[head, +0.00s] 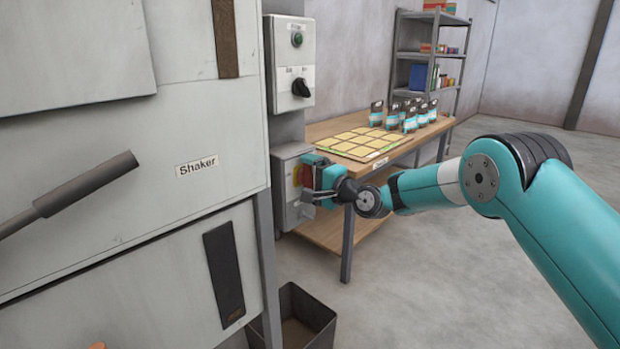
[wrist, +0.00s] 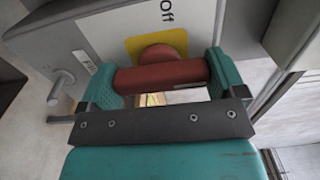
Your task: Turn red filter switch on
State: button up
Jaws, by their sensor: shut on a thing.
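The red filter switch (wrist: 160,75) has a red bar handle on a round red hub over a yellow plate (wrist: 150,42). In the wrist view it sits on a grey box, with the word "Off" above the plate. My gripper (wrist: 160,82) is shut on the red handle, with a teal finger at each end of the bar. In the head view my gripper (head: 318,180) is at the grey switch box (head: 288,165) below the upper control panel, and it hides most of the switch. A little red and yellow shows there beside the fingers.
A grey panel (head: 292,62) with a green button and a black knob is above the switch box. The large Shaker cabinet (head: 130,200) stands at left with a protruding handle. A wooden table (head: 345,130) with yellow labels and several bags is behind. A dark bin (head: 300,320) stands on the floor.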

jog(key=shift+f, duration=0.1)
jog(key=o, duration=0.6)
jog(key=shift+o, duration=0.2)
jog(key=b+v, duration=0.3)
jog(key=v, duration=1.4)
jog(key=shift+s+d+b, duration=0.2)
jog(key=shift+d+b, duration=0.05)
jog(key=shift+b, duration=0.1)
